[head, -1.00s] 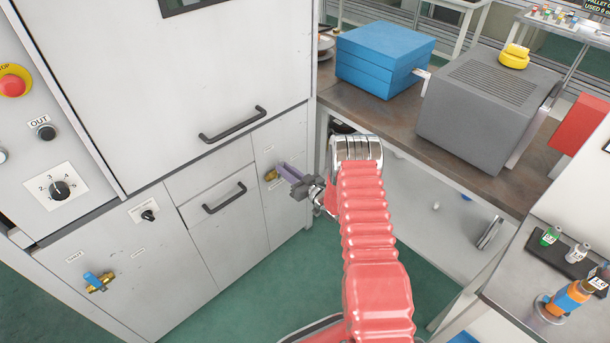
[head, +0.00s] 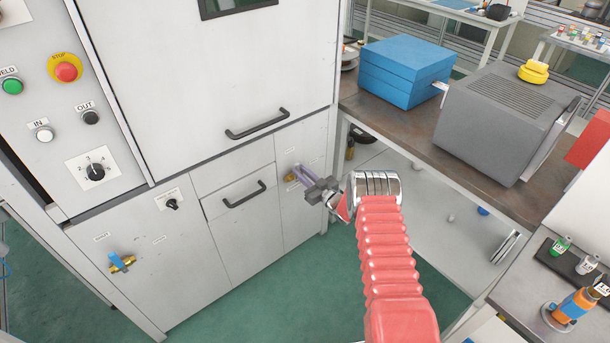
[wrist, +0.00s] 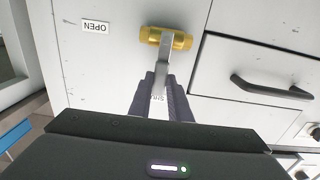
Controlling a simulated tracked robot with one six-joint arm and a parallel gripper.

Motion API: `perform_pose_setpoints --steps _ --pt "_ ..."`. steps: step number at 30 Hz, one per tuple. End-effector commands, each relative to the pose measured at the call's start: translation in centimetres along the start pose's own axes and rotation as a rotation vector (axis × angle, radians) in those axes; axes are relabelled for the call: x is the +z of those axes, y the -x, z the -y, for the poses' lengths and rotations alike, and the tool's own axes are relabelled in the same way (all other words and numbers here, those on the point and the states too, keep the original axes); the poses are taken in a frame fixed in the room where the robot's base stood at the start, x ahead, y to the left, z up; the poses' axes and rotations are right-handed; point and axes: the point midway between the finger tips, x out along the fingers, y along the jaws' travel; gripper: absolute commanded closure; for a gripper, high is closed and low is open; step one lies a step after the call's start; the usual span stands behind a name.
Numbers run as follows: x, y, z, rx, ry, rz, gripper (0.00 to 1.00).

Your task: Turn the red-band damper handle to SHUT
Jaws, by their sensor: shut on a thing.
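A brass valve (head: 289,177) sits on the right lower panel of the grey cabinet. In the wrist view the same brass valve (wrist: 166,38) has a flat grey lever (wrist: 161,62). No red band can be made out on it. My gripper (head: 303,174) reaches the lever from the right. In the wrist view its dark purple fingers (wrist: 158,85) are shut on the lever, one on each side. An OPEN label (wrist: 95,26) is left of the valve. A partly hidden label, apparently SHUT (wrist: 157,98), shows between the fingers, beyond the lever's tip.
Another brass valve with a blue handle (head: 117,259) is at the cabinet's lower left. A black drawer handle (head: 244,194) is left of my gripper and also shows in the wrist view (wrist: 272,88). A bench (head: 420,140) with blue boxes stands to the right.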

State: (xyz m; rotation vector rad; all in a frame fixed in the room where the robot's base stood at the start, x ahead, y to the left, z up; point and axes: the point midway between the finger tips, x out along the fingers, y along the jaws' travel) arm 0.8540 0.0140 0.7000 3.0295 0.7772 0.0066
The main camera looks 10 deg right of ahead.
Motion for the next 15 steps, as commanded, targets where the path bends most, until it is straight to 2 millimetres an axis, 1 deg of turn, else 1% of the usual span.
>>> perform_pose_setpoints --steps 8,9,15 --pt "0.17 -0.21 0.40 -0.005 0.003 0.005 1.00" --pt "0.17 -0.22 0.43 -0.005 0.003 0.005 0.82" --pt "0.11 -0.23 0.45 -0.006 0.002 0.003 0.68"
